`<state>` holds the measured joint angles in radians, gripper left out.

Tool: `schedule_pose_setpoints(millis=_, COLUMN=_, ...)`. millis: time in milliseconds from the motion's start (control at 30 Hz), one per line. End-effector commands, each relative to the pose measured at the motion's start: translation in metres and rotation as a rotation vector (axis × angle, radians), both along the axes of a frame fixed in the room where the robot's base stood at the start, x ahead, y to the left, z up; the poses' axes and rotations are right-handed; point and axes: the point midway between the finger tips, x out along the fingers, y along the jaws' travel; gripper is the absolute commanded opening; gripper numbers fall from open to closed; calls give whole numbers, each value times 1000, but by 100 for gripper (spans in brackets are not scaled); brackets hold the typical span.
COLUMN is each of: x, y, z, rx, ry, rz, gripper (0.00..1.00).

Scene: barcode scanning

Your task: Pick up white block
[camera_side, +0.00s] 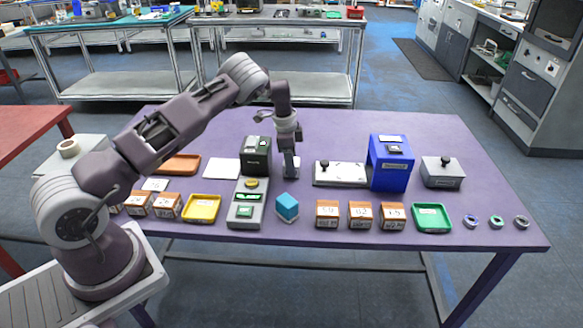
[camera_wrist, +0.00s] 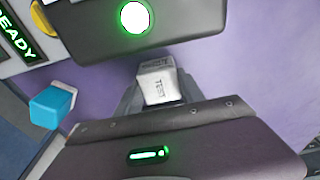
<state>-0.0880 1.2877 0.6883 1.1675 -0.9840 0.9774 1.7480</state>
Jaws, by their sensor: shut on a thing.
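The white block (camera_wrist: 158,80) shows in the wrist view with dark print reading "TEST" on one face. My gripper (camera_wrist: 155,100) is shut on it, with grey fingers at both sides of the block. In the side view my gripper (camera_side: 290,172) points down at the middle of the table, just right of the black device. Only a small pale part of the block shows there, so I cannot tell whether it touches the table.
The black device (camera_side: 256,156) stands close by; its round light (camera_wrist: 134,17) glows green-white. A grey button panel (camera_side: 246,205) and a blue cube (camera_side: 287,207) are in front. A white plate (camera_side: 338,180) and blue machine (camera_side: 391,163) stand right. Labelled brown blocks (camera_side: 327,214) line the front.

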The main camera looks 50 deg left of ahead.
Motion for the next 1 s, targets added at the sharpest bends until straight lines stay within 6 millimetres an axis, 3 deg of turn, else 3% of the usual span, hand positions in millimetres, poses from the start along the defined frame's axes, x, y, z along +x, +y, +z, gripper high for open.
schedule_pose_setpoints(millis=267, x=1, y=0, z=4, rx=-1, ry=-2, rz=0, gripper=1)
schedule_pose_setpoints(millis=600, x=1, y=0, z=81, rx=1, ry=-5, rz=-1, gripper=1)
schedule_pose_setpoints(millis=1000, x=1, y=0, z=161, rx=0, ry=-4, rz=-1, gripper=1)
